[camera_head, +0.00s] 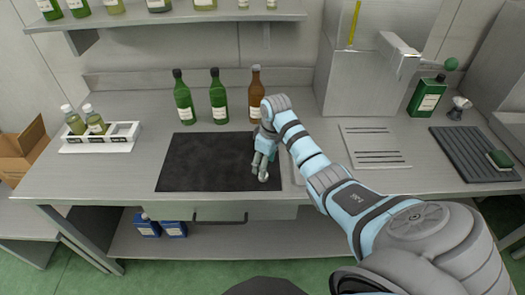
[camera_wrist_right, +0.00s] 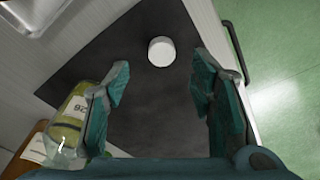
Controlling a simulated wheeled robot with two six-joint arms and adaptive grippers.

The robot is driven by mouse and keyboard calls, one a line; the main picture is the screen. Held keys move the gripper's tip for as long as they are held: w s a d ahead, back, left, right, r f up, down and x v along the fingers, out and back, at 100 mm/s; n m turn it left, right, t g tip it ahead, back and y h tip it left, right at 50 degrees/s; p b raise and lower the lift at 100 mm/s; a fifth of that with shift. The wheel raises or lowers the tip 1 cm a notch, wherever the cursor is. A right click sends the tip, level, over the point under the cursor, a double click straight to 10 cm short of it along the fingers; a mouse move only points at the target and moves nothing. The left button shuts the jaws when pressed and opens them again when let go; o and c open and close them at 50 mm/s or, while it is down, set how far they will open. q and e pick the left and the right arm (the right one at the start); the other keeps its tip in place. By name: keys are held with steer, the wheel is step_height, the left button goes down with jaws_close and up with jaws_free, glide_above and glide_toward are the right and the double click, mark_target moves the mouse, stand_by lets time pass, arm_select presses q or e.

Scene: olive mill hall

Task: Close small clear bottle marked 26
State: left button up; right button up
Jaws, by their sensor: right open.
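A small clear bottle marked 26 (camera_wrist_right: 72,118) with yellow-green liquid shows at the left in the wrist view, outside and beside my left-hand finger there. Its neck end is hard to make out, and in the head view my gripper mostly hides it. A round white cap (camera_wrist_right: 161,50) lies on the black mat (camera_wrist_right: 150,105), ahead of the gap between my fingers; it also shows in the head view (camera_head: 263,177). My right gripper (camera_wrist_right: 162,88) is open and empty, pointing down over the mat's right part (camera_head: 262,164). My left gripper is out of view.
Two green bottles (camera_head: 183,100) (camera_head: 219,100) and a brown bottle (camera_head: 256,97) stand behind the mat. A white rack (camera_head: 122,136) with two small bottles stands at left. A slotted plate (camera_head: 372,147) lies right of my forearm. The mat's left part is clear.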

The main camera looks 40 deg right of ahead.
steer(key=f, duration=0.5)
steer(key=shift+w+a+f+b, duration=0.1)
steer(key=shift+w+a+b, duration=0.15)
steer(key=shift+w+b, duration=0.1)
steer(key=shift+s, duration=0.1)
steer(key=c, duration=0.8)
